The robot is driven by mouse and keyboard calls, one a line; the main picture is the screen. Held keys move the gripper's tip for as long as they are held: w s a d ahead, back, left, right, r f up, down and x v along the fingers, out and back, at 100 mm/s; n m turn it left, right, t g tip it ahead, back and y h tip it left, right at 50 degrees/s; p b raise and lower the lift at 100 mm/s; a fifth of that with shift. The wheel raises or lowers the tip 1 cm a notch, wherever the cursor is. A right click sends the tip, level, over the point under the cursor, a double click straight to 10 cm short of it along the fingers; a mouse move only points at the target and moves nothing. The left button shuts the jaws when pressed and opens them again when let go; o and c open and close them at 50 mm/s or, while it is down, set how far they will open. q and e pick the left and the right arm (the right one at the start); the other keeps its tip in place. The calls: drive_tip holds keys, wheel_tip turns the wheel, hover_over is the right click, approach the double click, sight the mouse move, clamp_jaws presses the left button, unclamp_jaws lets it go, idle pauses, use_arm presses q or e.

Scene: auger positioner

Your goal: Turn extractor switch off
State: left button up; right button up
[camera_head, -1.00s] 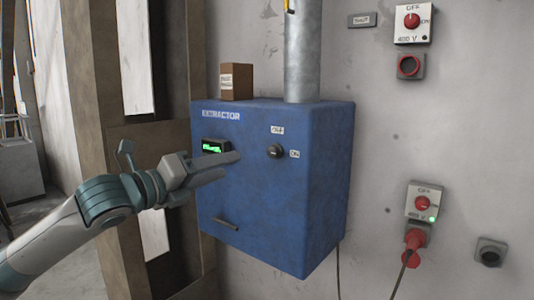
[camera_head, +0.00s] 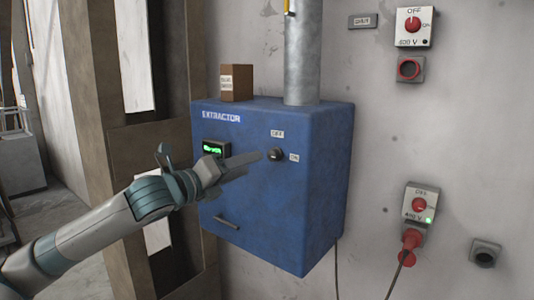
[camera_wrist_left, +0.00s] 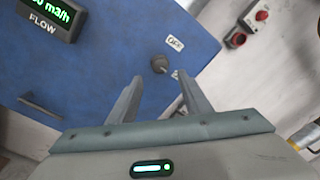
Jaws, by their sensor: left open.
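The blue extractor box (camera_head: 270,210) is on the wall, with a lit green display (camera_head: 213,148) on its front. Its dark round switch knob (camera_head: 276,155) sits between an OFF label above and an ON label to the right. The knob also shows in the left wrist view (camera_wrist_left: 159,65), just beyond the fingertips. My left gripper (camera_head: 260,156) is in front of the box, its fingers pointing at the knob from the left. In the left wrist view its fingers (camera_wrist_left: 160,78) are apart, with nothing between them. Whether they touch the knob is unclear. My right gripper is out of view.
A metal pipe (camera_head: 302,55) rises from the box top beside a small brown box (camera_head: 236,83). Red-knobbed 400 V switches (camera_head: 414,27) and a red plug (camera_head: 412,240) are on the wall to the right. A handle (camera_head: 227,222) sits low on the box front.

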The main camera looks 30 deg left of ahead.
sight(271, 157)
use_arm(q)
drive_tip(key=w+p, duration=0.1)
drive_tip(key=w, duration=0.1)
drive_tip(key=w+p, duration=0.1)
drive_tip(key=w, duration=0.1)
drive_tip(key=w+p, duration=0.1)
drive_tip(key=w, duration=0.1)
drive_tip(key=shift+w+d+r, duration=0.1)
drive_tip(key=shift+w+d, duration=0.3)
drive_tip(key=shift+w+d+p, duration=0.15)
drive_tip(key=shift+w+p, duration=0.25)
drive_tip(key=shift+w, duration=0.35)
drive_tip(key=shift+c, duration=0.4)
drive_tip(key=c, duration=1)
